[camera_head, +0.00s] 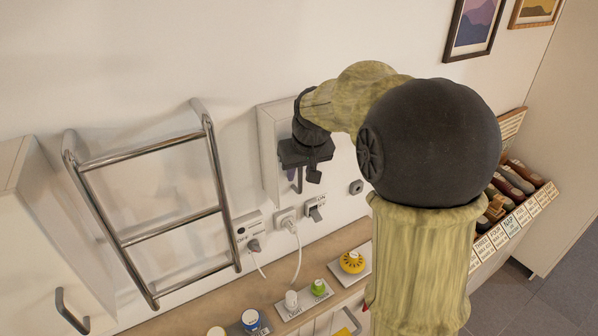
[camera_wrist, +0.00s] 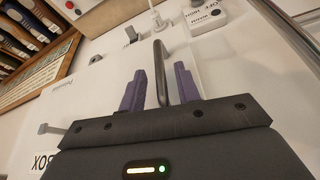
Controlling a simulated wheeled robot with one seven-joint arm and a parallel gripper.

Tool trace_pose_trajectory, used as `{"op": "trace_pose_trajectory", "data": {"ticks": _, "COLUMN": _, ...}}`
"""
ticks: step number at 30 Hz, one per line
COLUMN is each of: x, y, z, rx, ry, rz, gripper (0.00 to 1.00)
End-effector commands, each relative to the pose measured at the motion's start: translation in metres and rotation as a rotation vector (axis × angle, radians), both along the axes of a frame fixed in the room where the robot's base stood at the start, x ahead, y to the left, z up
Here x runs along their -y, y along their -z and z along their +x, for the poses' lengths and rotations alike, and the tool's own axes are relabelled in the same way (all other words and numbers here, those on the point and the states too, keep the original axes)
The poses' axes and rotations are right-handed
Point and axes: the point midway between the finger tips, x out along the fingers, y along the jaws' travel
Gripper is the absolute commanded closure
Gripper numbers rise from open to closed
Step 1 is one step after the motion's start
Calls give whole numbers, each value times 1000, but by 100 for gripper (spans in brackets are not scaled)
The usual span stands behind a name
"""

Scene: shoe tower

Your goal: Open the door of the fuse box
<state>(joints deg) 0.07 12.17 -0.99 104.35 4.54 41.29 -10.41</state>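The fuse box (camera_head: 267,150) is a pale box on the wall, partly hidden behind my gripper in the head view. In the wrist view its white front (camera_wrist: 95,85) carries upside-down lettering that ends in "BOX". Its door looks shut. A dark grey bar handle (camera_wrist: 160,62) stands out from that front. My gripper (camera_wrist: 159,88) is at the handle, with its two purple fingers on either side of it. The fingers are apart, with visible gaps beside the handle, so it does not look gripped. In the head view my gripper (camera_head: 297,180) is in front of the box, its fingertips mostly hidden.
A metal ladder-like rack (camera_head: 165,225) is on the wall to the left. Sockets with plugs (camera_head: 287,222) and a switch (camera_head: 316,208) sit below the box. A wooden shelf (camera_head: 225,295) with coloured knobs runs underneath. A shoe rack (camera_head: 515,205) is at the right.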

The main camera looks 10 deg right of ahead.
Motion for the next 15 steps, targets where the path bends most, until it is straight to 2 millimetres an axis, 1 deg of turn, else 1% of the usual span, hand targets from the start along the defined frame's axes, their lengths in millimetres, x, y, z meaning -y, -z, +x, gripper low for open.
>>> {"op": "trace_pose_trajectory", "data": {"ticks": 3, "x": -3, "y": 13, "z": 6, "rx": -2, "ry": -4, "rz": 0, "gripper": 67}}
{"op": "trace_pose_trajectory", "data": {"ticks": 6, "x": -5, "y": 20, "z": 9, "rx": 0, "ry": -8, "rz": 0, "gripper": 67}}
{"op": "trace_pose_trajectory", "data": {"ticks": 15, "x": -3, "y": 23, "z": 10, "rx": 1, "ry": -5, "rz": -1, "gripper": 67}}
